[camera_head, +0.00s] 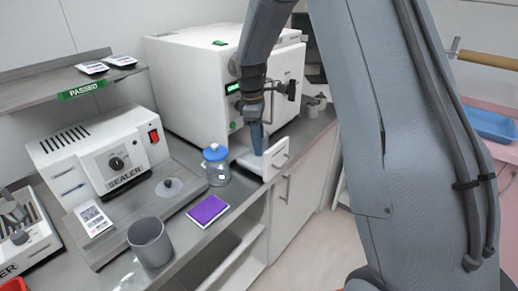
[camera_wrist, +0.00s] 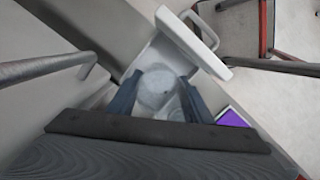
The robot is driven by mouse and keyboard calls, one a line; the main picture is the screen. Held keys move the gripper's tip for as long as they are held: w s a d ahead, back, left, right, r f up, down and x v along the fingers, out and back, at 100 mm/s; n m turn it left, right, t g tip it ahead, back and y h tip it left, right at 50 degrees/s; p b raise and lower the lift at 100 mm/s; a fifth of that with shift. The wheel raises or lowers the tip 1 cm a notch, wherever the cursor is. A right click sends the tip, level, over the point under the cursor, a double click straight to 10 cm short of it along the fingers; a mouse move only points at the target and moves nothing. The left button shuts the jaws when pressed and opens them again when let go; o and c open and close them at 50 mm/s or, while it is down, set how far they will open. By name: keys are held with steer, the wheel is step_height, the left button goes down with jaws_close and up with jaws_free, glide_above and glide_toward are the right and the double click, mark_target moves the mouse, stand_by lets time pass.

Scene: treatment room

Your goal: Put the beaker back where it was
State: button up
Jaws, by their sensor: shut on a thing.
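The clear, pale beaker (camera_wrist: 156,84) shows in the wrist view as a round, see-through shape between the two fingers. My gripper (camera_wrist: 157,97) is shut on it. In the head view my gripper (camera_head: 258,143) points down into an open white drawer (camera_head: 279,160) with a handle on its front. The drawer front (camera_wrist: 193,42) also shows in the wrist view, just beyond the beaker. In the head view I cannot make out the beaker; the fingers and drawer wall hide it. Whether the beaker touches the drawer floor I cannot tell.
A white steriliser (camera_head: 190,85) stands behind the drawer. A blue-lidded jar (camera_head: 216,167) is close left of it. A purple pad (camera_head: 207,210), a grey cup (camera_head: 151,243) and a sealer (camera_head: 105,155) are on the counter. Open floor lies right of the cabinets.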

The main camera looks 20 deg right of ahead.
steer(key=shift+f+p, duration=0.5)
steer(key=shift+f, duration=1.45)
steer(key=o, duration=0.8)
steer(key=shift+f, duration=0.1)
steer(key=r, duration=0.2)
steer(key=r+b, duration=0.1)
steer(key=r, duration=0.2)
steer(key=r+b, duration=0.1)
steer(key=r, duration=0.1)
steer(key=shift+w+a+r, duration=0.2)
steer(key=shift+a+r, duration=0.15)
steer(key=shift+a, duration=0.05)
